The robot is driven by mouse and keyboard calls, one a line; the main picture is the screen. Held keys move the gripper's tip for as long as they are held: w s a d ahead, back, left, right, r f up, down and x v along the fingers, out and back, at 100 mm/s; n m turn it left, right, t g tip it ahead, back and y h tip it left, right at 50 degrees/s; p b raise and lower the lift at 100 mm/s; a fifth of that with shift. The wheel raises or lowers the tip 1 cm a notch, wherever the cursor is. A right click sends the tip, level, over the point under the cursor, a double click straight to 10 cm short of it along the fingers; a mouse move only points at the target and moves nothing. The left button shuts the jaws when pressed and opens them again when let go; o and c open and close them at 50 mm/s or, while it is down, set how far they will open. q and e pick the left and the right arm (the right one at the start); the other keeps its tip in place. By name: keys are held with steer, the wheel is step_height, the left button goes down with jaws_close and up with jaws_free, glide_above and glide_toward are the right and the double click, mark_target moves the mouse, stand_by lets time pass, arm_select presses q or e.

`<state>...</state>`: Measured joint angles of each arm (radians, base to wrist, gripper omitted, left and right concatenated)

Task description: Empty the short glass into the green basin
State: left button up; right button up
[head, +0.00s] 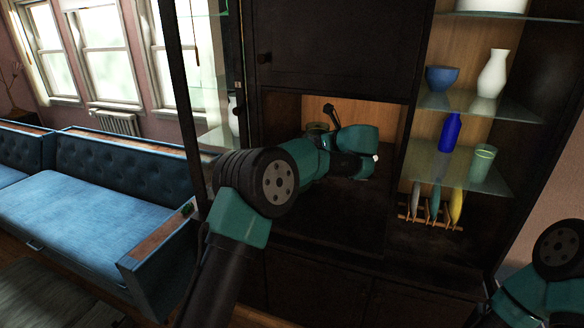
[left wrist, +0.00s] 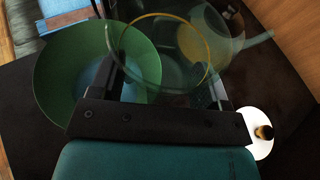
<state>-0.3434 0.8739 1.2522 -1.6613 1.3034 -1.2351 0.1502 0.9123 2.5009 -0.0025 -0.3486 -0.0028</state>
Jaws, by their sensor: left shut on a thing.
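In the left wrist view, my left gripper (left wrist: 165,90) is shut on a clear short glass (left wrist: 150,85) that shows a yellow ring. The green basin (left wrist: 50,85), wide and round, is beside it on the left, and the glass's edge overlaps the basin's right side in the picture. I cannot tell whether liquid is in the glass or how far it tilts. In the head view, my left arm reaches into the cabinet niche; a small greenish rim (head: 317,126) shows behind it, and my fingertips are hidden. My right gripper is out of the head view.
The dark cabinet niche (head: 335,215) surrounds my left arm, with bare floor in front. A white disc with a dark knob (left wrist: 257,143) is near the gripper. Glass shelves at right hold a blue bowl (head: 441,77), white vase (head: 493,75), blue bottle (head: 450,132) and green tumbler (head: 482,163).

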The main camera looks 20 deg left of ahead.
arm_select(q)
steer(key=s+d, duration=0.2)
steer(key=s, duration=0.9)
stand_by(1.9)
stand_by(0.5)
